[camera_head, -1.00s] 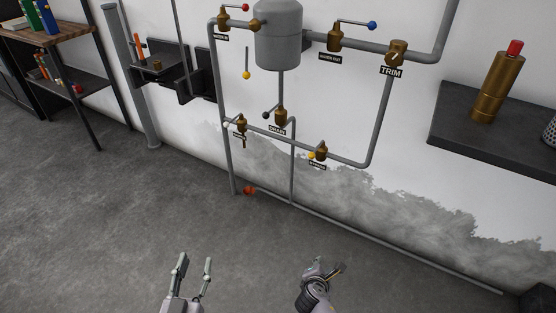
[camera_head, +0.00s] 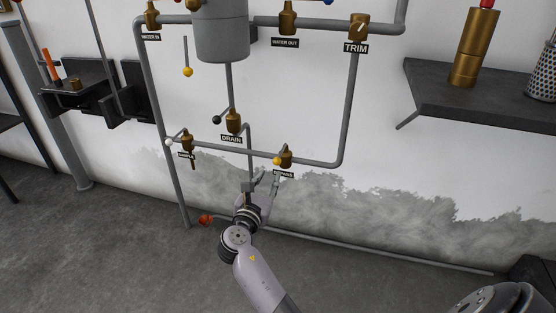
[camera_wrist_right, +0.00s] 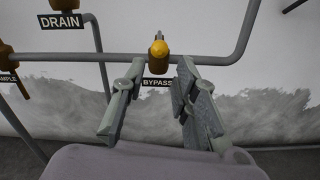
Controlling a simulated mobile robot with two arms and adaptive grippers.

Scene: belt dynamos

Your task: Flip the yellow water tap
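The yellow-knobbed tap (camera_head: 286,155) is a brass valve on the lower horizontal pipe, with its label partly hidden in the head view. In the right wrist view its yellow knob (camera_wrist_right: 158,47) faces me, above the BYPASS label (camera_wrist_right: 157,82). My right gripper (camera_head: 264,182) is open and empty, just below and slightly left of the tap. In the right wrist view its fingers (camera_wrist_right: 160,66) stand apart, one on each side of the knob's line; no contact shows. My left gripper is not in view.
Another yellow ball (camera_head: 187,72) hangs on a lever left of the grey tank (camera_head: 222,35). The DRAIN valve (camera_head: 233,121) and a white-knobbed valve (camera_head: 187,141) are nearby. A dark shelf (camera_head: 480,92) juts out at right.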

